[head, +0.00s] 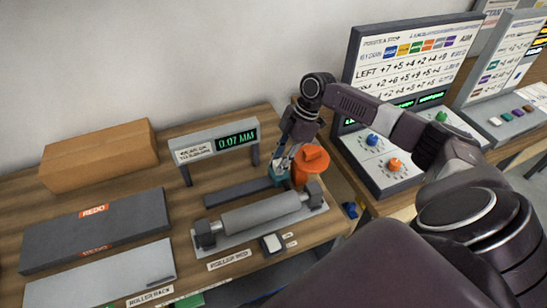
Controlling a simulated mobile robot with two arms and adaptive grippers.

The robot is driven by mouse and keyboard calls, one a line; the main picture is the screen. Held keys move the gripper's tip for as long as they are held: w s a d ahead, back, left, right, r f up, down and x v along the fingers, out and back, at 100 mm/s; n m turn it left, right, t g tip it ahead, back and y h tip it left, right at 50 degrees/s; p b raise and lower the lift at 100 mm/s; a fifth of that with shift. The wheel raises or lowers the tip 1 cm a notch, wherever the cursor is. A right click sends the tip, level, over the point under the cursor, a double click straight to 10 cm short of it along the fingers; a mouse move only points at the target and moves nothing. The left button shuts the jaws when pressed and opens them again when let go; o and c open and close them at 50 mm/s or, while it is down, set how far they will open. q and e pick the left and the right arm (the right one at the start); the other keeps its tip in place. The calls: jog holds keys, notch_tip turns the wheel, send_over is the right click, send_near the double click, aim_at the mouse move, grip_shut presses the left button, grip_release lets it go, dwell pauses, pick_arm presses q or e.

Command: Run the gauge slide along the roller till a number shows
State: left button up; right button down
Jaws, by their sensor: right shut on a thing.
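The gauge slide (277,179) is a small teal block at the right end of a dark rail (235,193), just behind the roller. My right gripper (281,167) comes down on it from above and is shut on it. The grey roller (262,213) lies in its stand between two dark end blocks. Behind the rail, a display (236,139) shows a green number that reads 0.07 MM. My left gripper is not in view.
An orange lidded thing (310,163) stands right beside my right gripper. Panels with knobs (380,152) stand at the right.

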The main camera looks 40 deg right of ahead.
jog(key=shift+d, duration=0.25)
jog(key=c, duration=1.7)
grip_release()
jog(key=shift+s+d, duration=0.1)
jog(key=shift+r, duration=0.15)
jog(key=shift+r, duration=0.3)
jog(key=v, duration=1.1)
jog(key=shift+s+d, duration=0.1)
jog(key=shift+d, duration=0.1)
